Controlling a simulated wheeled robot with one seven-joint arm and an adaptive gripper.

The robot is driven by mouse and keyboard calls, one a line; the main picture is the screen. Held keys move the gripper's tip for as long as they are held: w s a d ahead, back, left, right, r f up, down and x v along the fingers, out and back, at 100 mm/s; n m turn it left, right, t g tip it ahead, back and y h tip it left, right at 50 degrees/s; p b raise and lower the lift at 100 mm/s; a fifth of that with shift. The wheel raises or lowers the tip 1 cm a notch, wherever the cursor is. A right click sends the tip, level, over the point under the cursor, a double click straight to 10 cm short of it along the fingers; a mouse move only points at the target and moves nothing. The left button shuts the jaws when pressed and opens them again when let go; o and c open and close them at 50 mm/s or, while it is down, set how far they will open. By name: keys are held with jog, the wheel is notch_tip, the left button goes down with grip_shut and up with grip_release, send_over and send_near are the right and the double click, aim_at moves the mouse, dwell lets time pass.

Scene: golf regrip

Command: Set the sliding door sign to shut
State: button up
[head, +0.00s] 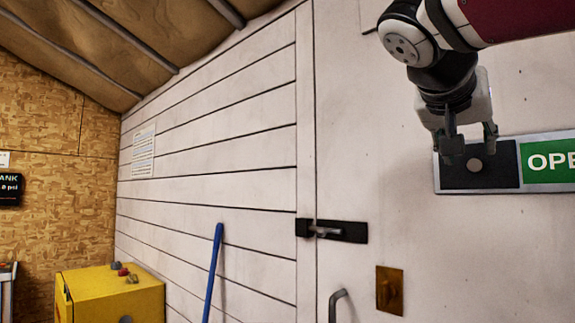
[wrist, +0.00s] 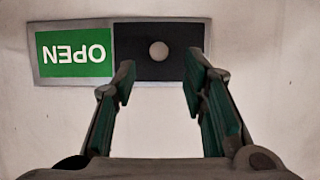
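The door sign (head: 448,186) is a grey-framed plate on the white door at the right of the head view. Its green OPEN panel (head: 550,162) shows on the right, and a black slider (head: 505,172) with a round pale knob (head: 474,165) covers the left part. In the wrist view the sign is upside down, with the green panel (wrist: 75,53) at left and the black slider (wrist: 135,67) with its knob (wrist: 159,51) at right. My gripper (wrist: 158,75) is open in front of the slider, its fingers apart on either side of the knob. Contact with the slider cannot be told.
A black latch (head: 335,230) with a bolt, a brass plate (head: 390,290) and a grey door handle (head: 338,303) sit on the door below. A yellow box (head: 110,290) and a blue pole (head: 213,270) stand at the left by the plank wall.

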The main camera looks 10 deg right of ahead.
aim_at(473, 162)
jog(key=shift+x, duration=2.65)
grip_shut()
